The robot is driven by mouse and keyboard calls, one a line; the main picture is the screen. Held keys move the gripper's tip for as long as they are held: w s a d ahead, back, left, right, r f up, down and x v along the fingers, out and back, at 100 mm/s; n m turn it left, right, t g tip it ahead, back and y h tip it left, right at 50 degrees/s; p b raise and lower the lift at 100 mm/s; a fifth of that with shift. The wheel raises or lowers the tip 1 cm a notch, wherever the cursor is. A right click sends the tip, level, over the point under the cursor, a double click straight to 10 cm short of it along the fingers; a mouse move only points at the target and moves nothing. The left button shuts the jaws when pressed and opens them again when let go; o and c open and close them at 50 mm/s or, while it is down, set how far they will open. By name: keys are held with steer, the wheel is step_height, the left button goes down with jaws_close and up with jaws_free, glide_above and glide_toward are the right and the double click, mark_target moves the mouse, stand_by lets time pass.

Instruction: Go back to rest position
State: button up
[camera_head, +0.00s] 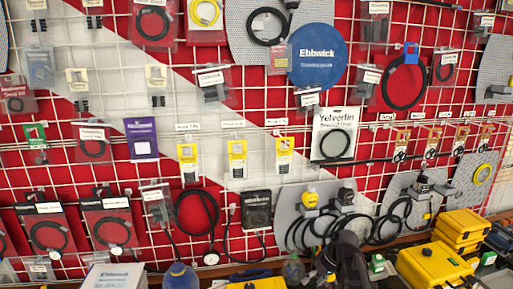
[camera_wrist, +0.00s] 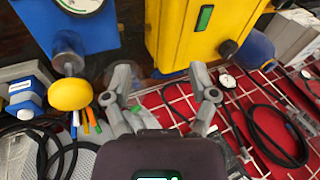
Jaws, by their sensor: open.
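My gripper (camera_wrist: 161,76) shows in the wrist view with its two grey fingers spread apart. Nothing is held between them; a dark surface and part of the red grid wall show in the gap. The fingers point toward a yellow box (camera_wrist: 205,35) with a green window and a dark knob. A yellow round knob (camera_wrist: 70,94) on a blue device is to the left of the fingers, apart from them. In the head view a dark shape at the bottom, right of centre, looks like part of my arm; its fingertips cannot be made out there.
A red and white wall with a wire grid (camera_head: 300,170) carries several hanging cables and packets. Yellow cases (camera_head: 435,265) stand at the lower right. A white Ebbwick box (camera_head: 113,277) and a blue rounded object (camera_head: 181,277) stand at the lower left. Black cables (camera_head: 385,230) hang near the dark shape.

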steer(key=s+a+f+m+h+b, duration=0.1)
steer(key=s+f+m+h+b, duration=0.1)
steer(key=s, duration=0.8)
step_height(320, 180, down, 2)
steer(key=m+h, duration=0.1)
steer(key=h, duration=0.2)
steer(key=shift+a+f, duration=0.15)
